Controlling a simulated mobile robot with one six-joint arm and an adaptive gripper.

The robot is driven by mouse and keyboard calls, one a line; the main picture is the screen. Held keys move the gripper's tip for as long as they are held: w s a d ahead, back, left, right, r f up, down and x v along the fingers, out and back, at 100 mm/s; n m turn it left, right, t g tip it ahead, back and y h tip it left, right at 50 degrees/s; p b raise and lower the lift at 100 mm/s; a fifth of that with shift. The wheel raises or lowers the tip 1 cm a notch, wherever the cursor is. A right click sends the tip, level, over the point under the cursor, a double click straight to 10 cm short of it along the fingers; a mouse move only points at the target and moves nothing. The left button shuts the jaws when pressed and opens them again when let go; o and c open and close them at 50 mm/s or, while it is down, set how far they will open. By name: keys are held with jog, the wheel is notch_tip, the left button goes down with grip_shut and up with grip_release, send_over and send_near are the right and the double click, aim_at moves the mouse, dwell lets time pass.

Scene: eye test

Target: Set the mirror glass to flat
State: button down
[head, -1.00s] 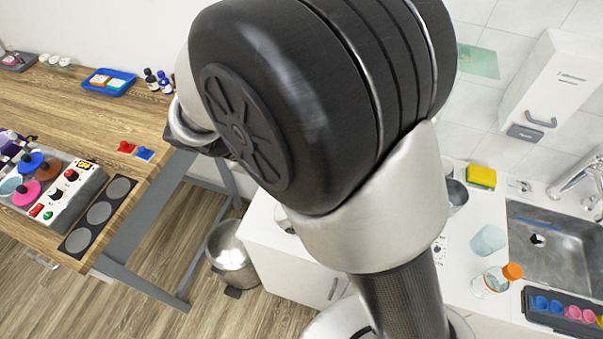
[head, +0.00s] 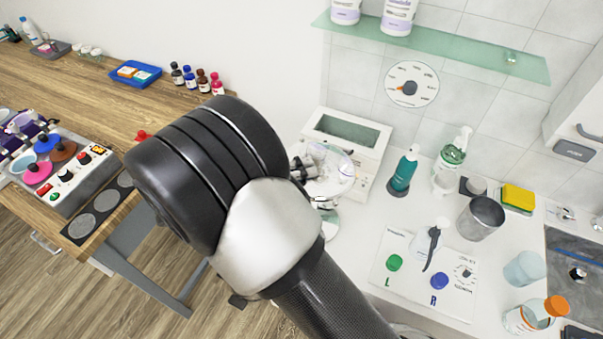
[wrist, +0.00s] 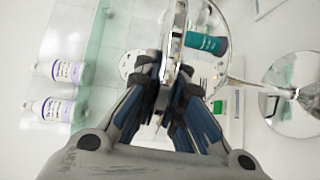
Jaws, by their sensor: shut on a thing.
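The round mirror glass (head: 336,178) is in the middle of the head view, on a stand whose foot (head: 329,222) is on the white counter. My gripper (head: 304,168) is at the glass's left edge. In the wrist view, the glass (wrist: 180,22) shows nearly edge-on between the fingers of my gripper (wrist: 168,78), which are shut on its rim. The stem runs right to the round foot (wrist: 293,92). The glass looks roughly square to the stem; its exact tilt I cannot tell. My arm hides some of the space left of the glass.
A white box-shaped device (head: 368,138) stands behind the mirror. A teal bottle (head: 404,170) and a pump bottle (head: 448,172) stand to the right. A glass shelf (head: 455,48) with white bottles and a round dial (head: 411,84) are on the wall. A marked board (head: 405,262) lies in front.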

jog(key=shift+f+t+h+b, duration=0.2)
jog(key=shift+t+h+b, duration=0.1)
jog(key=shift+h, duration=0.3)
jog(key=c, duration=1.7)
grip_release()
jog(key=v, duration=0.7)
jog(key=shift+a, duration=0.2)
jog(key=shift+s, duration=0.1)
